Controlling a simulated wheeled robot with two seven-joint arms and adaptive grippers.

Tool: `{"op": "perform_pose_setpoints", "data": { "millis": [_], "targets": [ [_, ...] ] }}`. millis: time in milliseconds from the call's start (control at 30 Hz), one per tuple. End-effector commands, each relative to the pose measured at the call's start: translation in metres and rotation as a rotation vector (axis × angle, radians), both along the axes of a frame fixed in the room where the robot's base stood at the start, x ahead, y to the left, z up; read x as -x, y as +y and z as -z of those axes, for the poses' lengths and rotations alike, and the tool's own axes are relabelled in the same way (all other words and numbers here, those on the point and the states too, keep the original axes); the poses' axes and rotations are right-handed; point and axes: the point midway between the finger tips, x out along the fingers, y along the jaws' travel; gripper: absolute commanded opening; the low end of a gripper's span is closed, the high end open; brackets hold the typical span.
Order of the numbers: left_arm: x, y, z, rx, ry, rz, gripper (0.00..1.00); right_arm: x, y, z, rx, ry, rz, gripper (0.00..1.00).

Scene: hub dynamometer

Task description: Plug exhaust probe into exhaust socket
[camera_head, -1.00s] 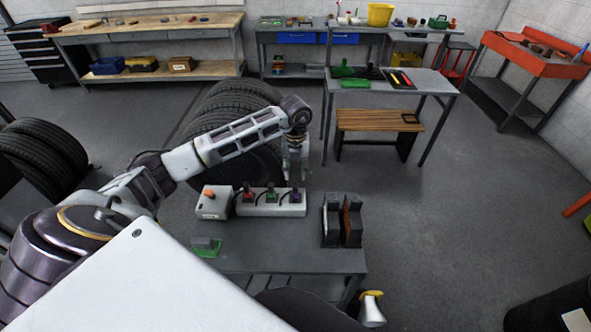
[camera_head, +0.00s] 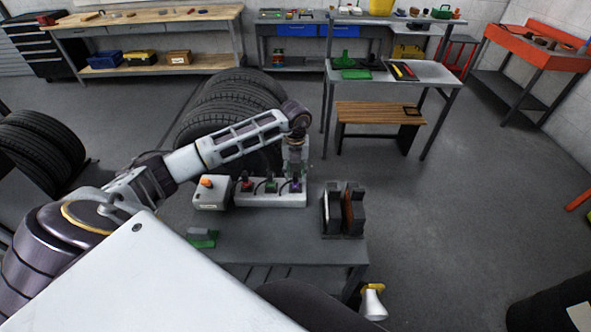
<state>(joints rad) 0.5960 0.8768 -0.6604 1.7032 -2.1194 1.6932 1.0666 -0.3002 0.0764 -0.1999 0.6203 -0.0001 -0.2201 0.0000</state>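A white socket block (camera_head: 270,200) stands at the back of the low grey table, with a red plug (camera_head: 247,185), a green plug (camera_head: 271,186) and a purple plug (camera_head: 296,186) in a row on it. Dark cables show beside the plugs. I cannot tell which one is the exhaust probe or its socket. My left gripper (camera_head: 296,170) points down right over the purple plug at the block's right end. It is too small and overlapped to tell whether its fingers hold the plug. My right gripper is not in view.
A white box with an orange knob (camera_head: 207,183) adjoins the block's left. A dark upright holder (camera_head: 343,212) stands to the right. The table's middle (camera_head: 275,250) is clear. Stacked tyres (camera_head: 228,105) stand behind.

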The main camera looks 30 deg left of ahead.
Motion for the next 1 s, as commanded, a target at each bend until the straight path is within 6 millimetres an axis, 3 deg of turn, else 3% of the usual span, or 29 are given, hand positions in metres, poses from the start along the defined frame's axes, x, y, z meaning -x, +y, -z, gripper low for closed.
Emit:
{"op": "perform_pose_setpoints", "data": {
  "millis": [300,800,1000],
  "targets": [
    [0.0,0.0,0.022,-0.001,0.001,0.0,0.38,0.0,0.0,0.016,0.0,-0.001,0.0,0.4],
    [0.0,0.0,0.026,0.0,0.0,0.0,0.38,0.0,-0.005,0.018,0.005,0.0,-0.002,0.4],
    [0.0,0.0,0.026,0.0,0.0,0.0,0.13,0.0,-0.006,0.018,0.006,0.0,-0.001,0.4]
  ]
}}
